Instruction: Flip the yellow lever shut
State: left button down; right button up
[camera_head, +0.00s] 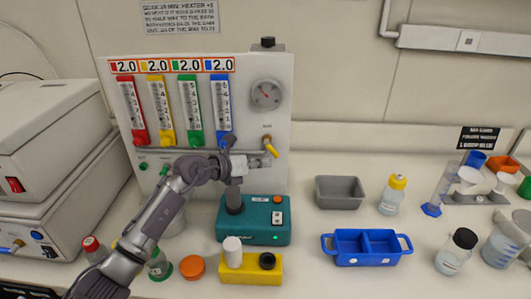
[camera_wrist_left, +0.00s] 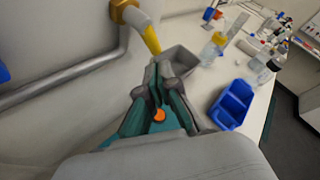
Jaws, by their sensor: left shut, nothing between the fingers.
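The yellow lever (camera_head: 271,148) sits on the right end of the grey pipe on the white gas panel (camera_head: 265,122), below the round gauge. It slants down to the right in the head view. In the left wrist view the lever (camera_wrist_left: 151,40) hangs from a brass fitting (camera_wrist_left: 122,12), its lower end close above my fingertips. My left gripper (camera_head: 268,161) is shut and empty, just below the lever; its fingers also show in the left wrist view (camera_wrist_left: 160,72). I cannot tell whether they touch the lever. My right gripper is out of view.
A teal device (camera_head: 262,235) stands below the gripper. A grey bin (camera_head: 340,203) and a blue two-part tray (camera_head: 367,260) lie to the right, with a yellow-capped bottle (camera_head: 391,203) near them. Flowmeter tubes line the panel's left part.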

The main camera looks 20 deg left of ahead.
pick_arm(q)
jog(key=shift+w+d+r, duration=0.2)
jog(key=shift+w, duration=0.55)
jog(key=shift+b, duration=0.5)
jog(key=shift+d+t+h, duration=0.1)
jog(key=shift+t+h, duration=0.2)
